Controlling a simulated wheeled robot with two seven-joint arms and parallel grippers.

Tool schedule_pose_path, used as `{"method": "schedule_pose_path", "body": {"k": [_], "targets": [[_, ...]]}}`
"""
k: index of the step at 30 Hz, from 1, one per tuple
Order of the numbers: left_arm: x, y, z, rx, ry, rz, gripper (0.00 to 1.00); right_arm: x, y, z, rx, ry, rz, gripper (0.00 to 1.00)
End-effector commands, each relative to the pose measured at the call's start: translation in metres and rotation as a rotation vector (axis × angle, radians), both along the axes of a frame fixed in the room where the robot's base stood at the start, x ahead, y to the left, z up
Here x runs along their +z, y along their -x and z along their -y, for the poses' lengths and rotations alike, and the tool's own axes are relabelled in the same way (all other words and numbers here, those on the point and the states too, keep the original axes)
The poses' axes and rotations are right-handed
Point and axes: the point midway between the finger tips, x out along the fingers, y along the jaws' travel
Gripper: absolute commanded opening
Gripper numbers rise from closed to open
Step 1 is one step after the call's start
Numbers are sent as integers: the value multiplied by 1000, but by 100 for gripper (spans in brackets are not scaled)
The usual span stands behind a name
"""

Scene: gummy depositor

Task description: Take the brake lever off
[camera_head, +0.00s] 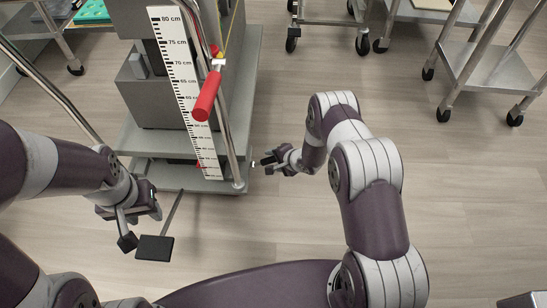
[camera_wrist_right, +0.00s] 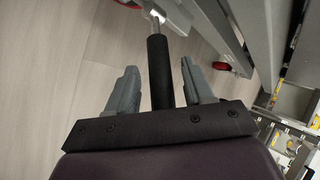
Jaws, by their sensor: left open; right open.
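A bar with a black cylindrical grip (camera_wrist_right: 158,72) and a thin metal end, which looks like the brake lever, lies between the fingers of my right gripper (camera_head: 269,162) in the right wrist view. Gaps show on both sides of the grip, so the fingers are open around it and not clamped. In the head view my right gripper is low, just right of the machine's base plate (camera_head: 160,178); the bar there is too small to make out clearly. My left gripper (camera_head: 138,212) is open and empty at the lower left, near a black pedal (camera_head: 155,248) on a thin rod.
The grey machine (camera_head: 172,112) carries a white measuring scale (camera_head: 180,75) and a red handle (camera_head: 207,96). A red part (camera_wrist_right: 221,66) shows beside the base in the right wrist view. A wheeled steel cart (camera_head: 490,70) stands at the upper right.

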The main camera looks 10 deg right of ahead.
Motion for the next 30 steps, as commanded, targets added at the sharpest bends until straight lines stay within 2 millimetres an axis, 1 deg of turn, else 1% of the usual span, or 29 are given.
{"method": "schedule_pose_path", "body": {"k": [1, 6, 9, 12, 15, 18, 30], "targets": [[16, 0, 0, 0, 0, 0, 43, 18, 6, 5, -3, 0, 1, 52], [44, 0, 0, 0, 0, 1, 43, 54, 34, 22, -4, -1, 0, 52], [56, 0, 0, 0, 0, 1, 43, 69, 49, 30, -4, -1, 0, 52], [62, 0, 0, 0, 0, 1, 43, 79, 60, 36, -3, 0, 0, 52], [64, 0, 0, 0, 0, 1, 43, 84, 66, 40, -2, 0, 1, 52], [64, 0, 0, 0, 0, 0, 43, 84, 68, 40, -1, 0, 1, 52], [64, 0, 0, 0, 0, 0, 43, 83, 67, 40, -1, 0, 1, 52]]}}
